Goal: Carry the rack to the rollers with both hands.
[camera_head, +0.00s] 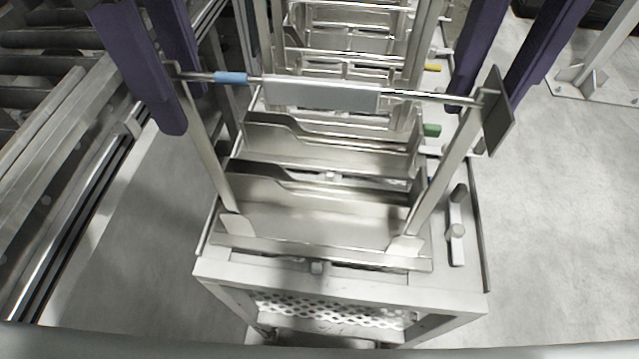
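The metal rack (315,228) stands on a pale cart in the middle of the view, with two slanted uprights and a crossbar (425,97) on top. The crossbar carries a blue sleeve (231,78) and a grey plate (320,95). My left gripper (187,100) hangs with its purple fingers apart at the bar's left end. My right gripper (483,103) has its purple fingers apart near the bar's right end, by a dark end plate (498,112). I see no clear clamping on the rack. The rollers (40,62) are at the upper left.
A metal rail (62,150) edges the rollers on the left. More metal frames with yellow (432,67) and green (431,130) tabs stand behind the rack. A post with a floor plate (590,80) stands at the upper right. Floor at the right is clear.

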